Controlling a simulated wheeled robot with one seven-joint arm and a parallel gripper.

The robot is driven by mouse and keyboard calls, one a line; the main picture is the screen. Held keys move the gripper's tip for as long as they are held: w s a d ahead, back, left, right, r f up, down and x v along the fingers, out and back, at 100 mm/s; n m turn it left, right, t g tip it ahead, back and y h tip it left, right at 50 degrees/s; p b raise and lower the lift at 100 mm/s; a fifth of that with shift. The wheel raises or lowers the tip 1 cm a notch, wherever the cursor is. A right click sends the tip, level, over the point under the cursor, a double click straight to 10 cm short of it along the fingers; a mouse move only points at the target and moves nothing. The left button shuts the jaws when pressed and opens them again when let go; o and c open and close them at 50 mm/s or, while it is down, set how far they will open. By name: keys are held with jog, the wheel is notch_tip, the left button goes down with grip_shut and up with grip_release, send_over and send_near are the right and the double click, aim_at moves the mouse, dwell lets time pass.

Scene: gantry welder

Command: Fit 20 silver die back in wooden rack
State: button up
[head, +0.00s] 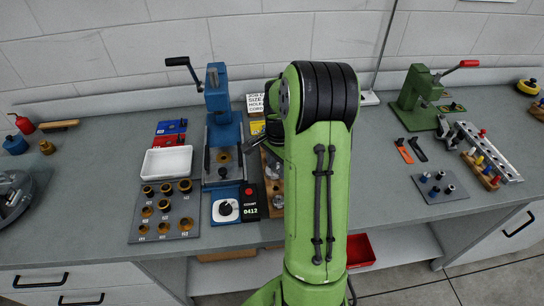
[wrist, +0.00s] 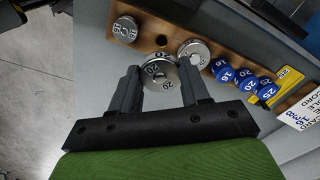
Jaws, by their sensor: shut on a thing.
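In the wrist view my gripper (wrist: 160,80) is shut on a silver die (wrist: 158,68) marked 20, held between the two fingertips. The wooden rack (wrist: 224,42) runs diagonally just beyond it. A second silver die (wrist: 195,54) stands on the rack right of the held die, and a third (wrist: 126,30) stands at its left end. Between these two, a dark hole shows in the rack above the held die.
Several blue dies (wrist: 243,81) stand farther along the rack, near a yellow label (wrist: 289,82). The blue press (head: 224,140), a red-and-black counter (head: 249,203) and a grey plate of brass rings (head: 165,212) lie left of the rack.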

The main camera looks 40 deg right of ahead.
jog(key=shift+w+a+f+b, duration=0.15)
jog(key=shift+w+f+b, duration=0.1)
jog(key=shift+f, duration=0.1)
jog(key=shift+w+a+f+b, duration=0.1)
jog(key=shift+a+f+b, duration=0.1)
jog(key=shift+f, duration=0.1)
jog(key=shift+s+d+f+b, duration=0.1)
jog(key=shift+f+b, duration=0.7)
jog(key=shift+f, duration=0.2)
jog(key=shift+s+d+f+b, duration=0.1)
jog(key=shift+f+b, duration=0.7)
jog(key=shift+f, duration=0.2)
jog(key=shift+w+f+b, duration=0.1)
jog(key=shift+f+b, duration=0.3)
jog(key=shift+f, duration=0.1)
jog(key=shift+r, duration=0.2)
jog(key=shift+r+p, duration=0.35)
jog(key=shift+p, duration=0.1)
jog(key=shift+f+b, duration=0.4)
jog(key=shift+f, duration=0.1)
jog(key=shift+r, duration=0.1)
jog(key=shift+r+p, duration=0.4)
